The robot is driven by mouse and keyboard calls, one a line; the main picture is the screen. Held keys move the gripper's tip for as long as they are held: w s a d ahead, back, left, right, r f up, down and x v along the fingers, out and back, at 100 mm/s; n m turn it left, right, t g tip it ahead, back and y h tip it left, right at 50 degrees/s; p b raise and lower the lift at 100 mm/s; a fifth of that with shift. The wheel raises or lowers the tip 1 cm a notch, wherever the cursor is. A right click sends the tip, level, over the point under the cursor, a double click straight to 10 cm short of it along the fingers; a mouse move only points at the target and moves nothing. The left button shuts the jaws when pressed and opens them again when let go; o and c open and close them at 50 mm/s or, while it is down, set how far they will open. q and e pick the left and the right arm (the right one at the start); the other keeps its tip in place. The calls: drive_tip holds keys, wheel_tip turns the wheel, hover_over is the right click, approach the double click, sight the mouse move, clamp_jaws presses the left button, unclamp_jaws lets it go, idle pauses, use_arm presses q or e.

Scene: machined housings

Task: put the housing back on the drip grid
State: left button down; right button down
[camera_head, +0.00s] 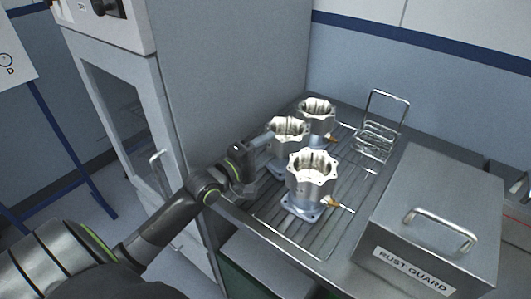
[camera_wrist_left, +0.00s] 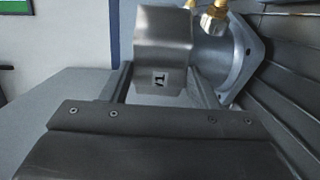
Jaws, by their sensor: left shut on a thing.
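Three pale metal housings with scalloped open tops show upright in the head view: a front one (camera_head: 311,178), a left one (camera_head: 287,132) and a back one (camera_head: 317,112). The drip grid (camera_head: 330,222) lies under them. My left gripper (camera_head: 262,142) reaches in from the left and is shut on the left housing. In the left wrist view, its jaws are on either side of the labelled housing body (camera_wrist_left: 163,50); its flange (camera_wrist_left: 240,55) faces the grid (camera_wrist_left: 292,80). I cannot tell whether that flange touches the grid. My right gripper is not in view.
A grey RUST GUARD box (camera_head: 440,205) with a handle stands at the right front. A tall grey cabinet (camera_head: 235,80) borders the left. Brass fittings stick out from the housings. Some bare grid lies in front.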

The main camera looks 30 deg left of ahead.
use_arm(q)
drive_tip(key=shift+r, duration=0.1)
drive_tip(key=c, duration=0.9)
unclamp_jaws()
drive_tip(key=shift+f, duration=0.2)
drive_tip(key=o, duration=0.4)
drive_tip(key=shift+s, duration=0.1)
drive_tip(key=shift+r, duration=0.1)
drive_tip(key=shift+r, duration=0.15)
drive_tip(key=p+v, duration=0.4)
drive_tip(key=v, duration=0.8)
